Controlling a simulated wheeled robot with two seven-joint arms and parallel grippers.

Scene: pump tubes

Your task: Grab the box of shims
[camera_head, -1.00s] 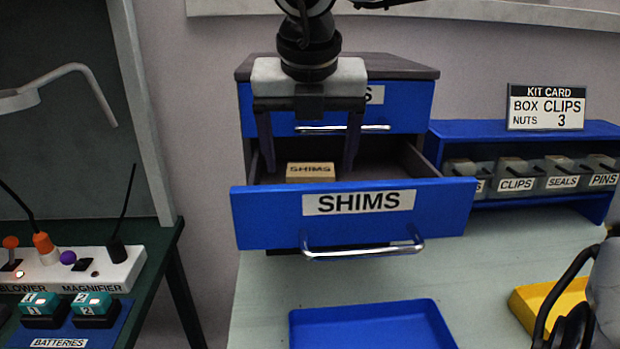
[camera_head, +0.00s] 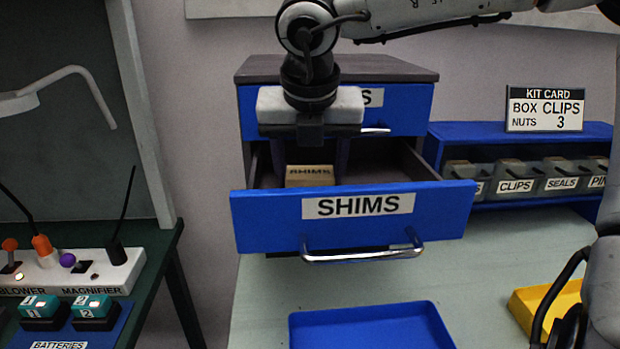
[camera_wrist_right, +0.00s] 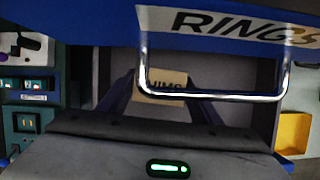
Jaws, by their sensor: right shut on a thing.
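The box of shims (camera_head: 310,176) is a small tan block lettered SHIMS, inside the open lower drawer. My right gripper (camera_head: 311,168) reaches down into this drawer with its two dark fingers on either side of the box, shut on it. In the right wrist view the box (camera_wrist_right: 160,86) shows between the fingers (camera_wrist_right: 158,92), partly behind the chrome handle. The drawer front (camera_head: 350,222) is blue with a SHIMS label. The box's lower part is hidden behind the drawer front. My left gripper is not in view.
The upper drawer (camera_head: 400,106) is closed just behind my gripper; its handle (camera_wrist_right: 212,95) is close in the wrist view. A blue tray (camera_head: 370,326) lies on the bench in front. Labelled bins (camera_head: 515,180) and a kit card (camera_head: 545,108) stand right. A yellow tray (camera_head: 530,305) is at right.

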